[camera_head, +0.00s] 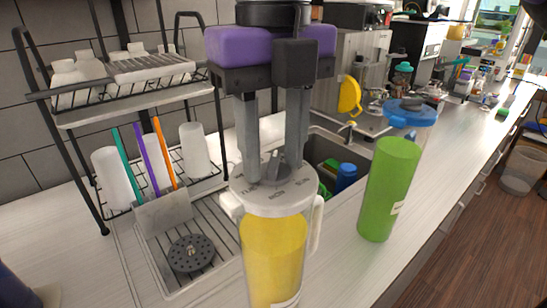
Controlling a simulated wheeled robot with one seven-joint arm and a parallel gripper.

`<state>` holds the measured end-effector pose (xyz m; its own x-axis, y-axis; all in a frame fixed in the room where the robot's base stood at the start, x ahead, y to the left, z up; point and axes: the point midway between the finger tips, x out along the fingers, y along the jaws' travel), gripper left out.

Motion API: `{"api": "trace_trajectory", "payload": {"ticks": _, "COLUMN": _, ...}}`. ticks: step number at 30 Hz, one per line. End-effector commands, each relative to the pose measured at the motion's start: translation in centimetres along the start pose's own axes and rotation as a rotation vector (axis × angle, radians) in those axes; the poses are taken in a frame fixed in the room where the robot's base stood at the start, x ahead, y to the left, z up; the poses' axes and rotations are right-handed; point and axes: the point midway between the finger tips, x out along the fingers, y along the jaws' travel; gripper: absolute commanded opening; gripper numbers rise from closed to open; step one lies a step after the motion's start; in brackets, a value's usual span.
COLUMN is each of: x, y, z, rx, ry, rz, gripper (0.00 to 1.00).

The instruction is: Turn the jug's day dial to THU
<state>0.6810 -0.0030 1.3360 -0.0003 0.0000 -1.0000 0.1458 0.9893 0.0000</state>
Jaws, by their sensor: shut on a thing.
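A clear jug (274,258) with yellow contents stands upright on the counter at the front middle, with a white handle at its right. Its white lid (297,203) carries dark day lettering around the rim, too small to read surely. A grey dial knob (283,165) rises from the lid's centre. My gripper (272,174) points straight down over the lid, its two grey fingers on either side of the knob and shut on it. The fingers hide part of the knob and the far lettering, so I cannot tell which day the dial points to.
A green cup (388,190) stands to the right of the jug, with a clear blue-lidded container (411,114) behind it. A black dish rack (62,122) with white cups is at the left. A sink (325,148) lies behind.

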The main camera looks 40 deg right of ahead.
Motion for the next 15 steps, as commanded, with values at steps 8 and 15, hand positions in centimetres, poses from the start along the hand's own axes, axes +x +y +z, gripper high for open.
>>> {"api": "trace_trajectory", "payload": {"ticks": 8, "x": 0.04, "y": 0.05, "z": 0.04, "rx": -0.262, "ry": -0.002, "rz": 0.001, "gripper": 0.0}}
{"api": "trace_trajectory", "payload": {"ticks": 15, "x": 0.0, "y": 0.07, "z": 0.03, "rx": -0.478, "ry": -0.001, "rz": 0.002, "gripper": 0.0}}
